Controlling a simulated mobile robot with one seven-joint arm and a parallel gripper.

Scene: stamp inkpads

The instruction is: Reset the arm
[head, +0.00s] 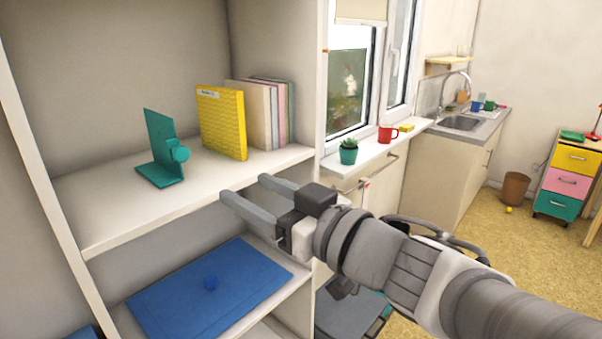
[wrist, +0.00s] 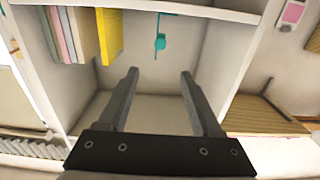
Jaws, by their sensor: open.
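My gripper (head: 247,199) is open, with nothing between its two grey fingers. In the head view it is in front of the shelf unit, a little below the front edge of the upper shelf board (head: 95,207). It also shows in the wrist view (wrist: 157,80), fingers spread toward the shelf unit. My arm reaches in from the lower right.
The upper board holds a teal bookend (head: 160,150), a yellow book (head: 222,122) and several thin books (head: 262,110). A blue flat case (head: 190,295) with a knob lies on the board below. A windowsill with a plant (head: 348,151) and red mug (head: 387,134) is behind my arm.

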